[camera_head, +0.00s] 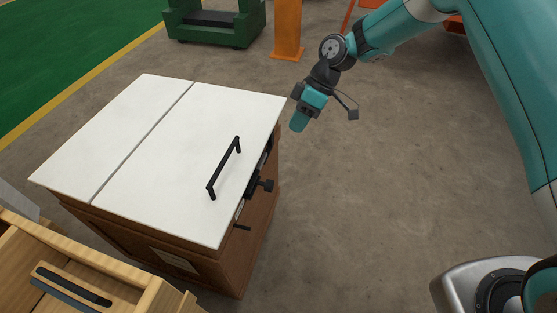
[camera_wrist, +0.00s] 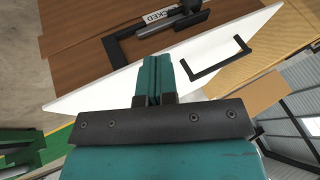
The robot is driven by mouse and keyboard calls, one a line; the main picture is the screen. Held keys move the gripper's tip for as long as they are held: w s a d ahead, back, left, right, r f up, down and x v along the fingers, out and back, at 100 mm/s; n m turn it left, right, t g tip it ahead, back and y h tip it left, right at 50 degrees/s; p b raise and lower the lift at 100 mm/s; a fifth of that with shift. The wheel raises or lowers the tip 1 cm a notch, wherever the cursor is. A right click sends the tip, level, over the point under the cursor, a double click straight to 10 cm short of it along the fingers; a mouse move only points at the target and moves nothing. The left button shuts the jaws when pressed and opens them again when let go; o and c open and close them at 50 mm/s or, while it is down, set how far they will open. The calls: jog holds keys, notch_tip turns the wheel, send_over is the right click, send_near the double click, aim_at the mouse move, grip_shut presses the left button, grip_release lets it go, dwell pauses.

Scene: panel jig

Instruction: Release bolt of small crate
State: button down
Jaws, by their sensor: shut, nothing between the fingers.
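The small crate (camera_head: 240,270) is a brown wooden box with a white two-part lid (camera_head: 190,165). A black bar handle (camera_head: 224,168) stands on the lid. The black bolt (camera_head: 260,186) is on the crate's right side, just under the lid edge, with a knob sticking out. In the wrist view the bolt (camera_wrist: 185,17) is at the top, beside a label (camera_wrist: 158,17) partly covered, on which "KED" is readable. My gripper (camera_head: 298,122) is shut and empty, in the air beyond the crate's far right corner, apart from the bolt. Its closed fingers (camera_wrist: 153,78) show in the wrist view.
A light wooden box (camera_head: 130,285) with a dark handle stands close by at the lower left. A green machine (camera_head: 215,22) and an orange post (camera_head: 287,30) stand at the back. The grey floor right of the crate is clear.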

aim_at(270, 188)
jog(key=s+a+f+b, duration=0.2)
jog(key=s+a+f, duration=0.4)
jog(key=f, duration=0.3)
jog(key=shift+s+f, duration=0.15)
jog(key=shift+s, duration=0.05)
jog(key=shift+s+a+p, duration=0.2)
jog(key=shift+s+a, duration=0.05)
jog(key=shift+s, duration=0.5)
jog(key=shift+s+a+p, duration=0.15)
jog(key=shift+s+a, duration=0.1)
jog(key=shift+s, duration=0.45)
jog(key=shift+s+a+p, duration=0.2)
jog(key=shift+s+a, duration=0.05)
jog(key=shift+s, duration=0.5)
